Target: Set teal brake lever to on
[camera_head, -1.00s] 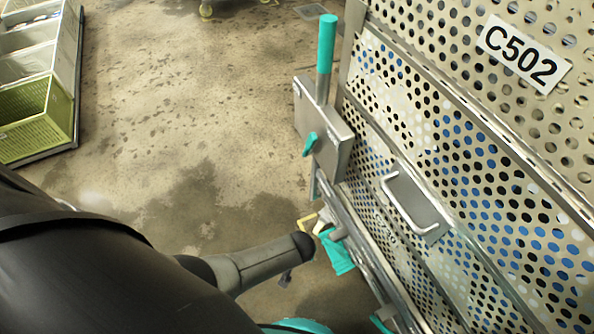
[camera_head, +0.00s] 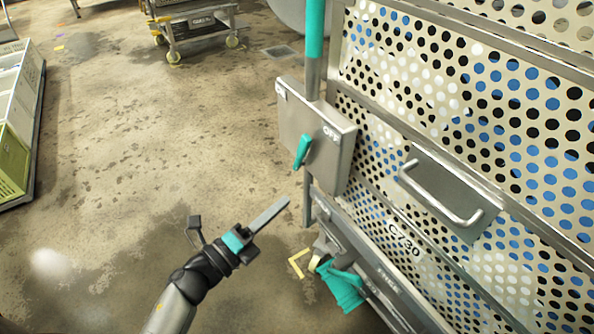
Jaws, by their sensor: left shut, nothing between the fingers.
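A short teal lever (camera_head: 303,150) sits on the front of a grey metal box (camera_head: 330,135) fixed at the left end of a perforated cart. It hangs tilted, its lower end to the left. My right gripper is not in view.
A teal upright handle (camera_head: 314,28) rises behind the box. Another teal part (camera_head: 342,286) is low by the cart's bottom rail. A loop handle (camera_head: 440,195) projects from the perforated side (camera_head: 500,110). The floor to the left is open.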

